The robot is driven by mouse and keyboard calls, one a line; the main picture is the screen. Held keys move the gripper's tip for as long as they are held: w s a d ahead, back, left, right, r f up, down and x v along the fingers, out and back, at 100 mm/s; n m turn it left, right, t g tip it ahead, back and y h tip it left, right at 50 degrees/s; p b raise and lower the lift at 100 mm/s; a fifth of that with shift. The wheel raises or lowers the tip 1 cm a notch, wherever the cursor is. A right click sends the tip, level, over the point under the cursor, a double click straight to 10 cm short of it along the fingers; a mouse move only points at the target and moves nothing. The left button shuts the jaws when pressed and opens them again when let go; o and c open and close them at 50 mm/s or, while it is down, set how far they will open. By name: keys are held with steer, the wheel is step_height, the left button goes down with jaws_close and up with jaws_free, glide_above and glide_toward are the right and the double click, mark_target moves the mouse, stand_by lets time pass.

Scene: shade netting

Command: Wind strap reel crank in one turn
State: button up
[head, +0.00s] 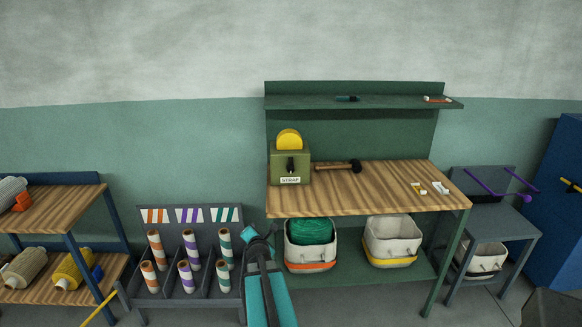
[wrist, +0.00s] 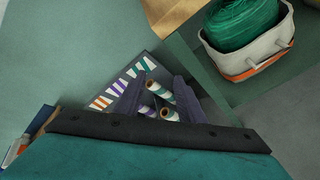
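The strap reel is a green box (head: 278,163) with a yellow disc (head: 289,138) on top and a "STRAP" label low on its front. It stands at the left end of the wooden bench top. A small black crank (head: 290,166) shows on its front face; its exact angle is too small to tell. My gripper (head: 260,236) is below and left of the reel, in front of the bench's left front corner and apart from the reel. In the wrist view its two dark fingers (wrist: 158,92) are spread with nothing held. The reel is not in the wrist view.
A mallet (head: 338,166) lies right of the reel on the bench (head: 390,185). A bin with green netting (head: 312,259) and an empty-looking bin (head: 391,250) sit below. A rack of striped spools (head: 205,285) stands left; it shows between my fingers in the wrist view (wrist: 204,106).

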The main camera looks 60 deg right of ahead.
steer(key=s+d+r+n+h, duration=0.2)
steer(key=s+d+r, duration=0.1)
steer(key=d+r, duration=0.5)
steer(key=n+t+h+p, duration=0.1)
steer(key=n+t+h, duration=0.1)
steer(key=n+h, duration=0.15)
glide_toward(292, 167)
steer(key=v, duration=0.2)
steer(key=shift+s+r+n+y, duration=0.1)
steer(key=shift+r+n+y, duration=0.15)
steer(key=shift+r+n, duration=0.15)
steer(key=shift+d, duration=0.15)
steer(key=shift+p+x, duration=2.45)
steer(key=shift+x, duration=4.35)
steer(key=shift+f, duration=0.1)
jaws_close()
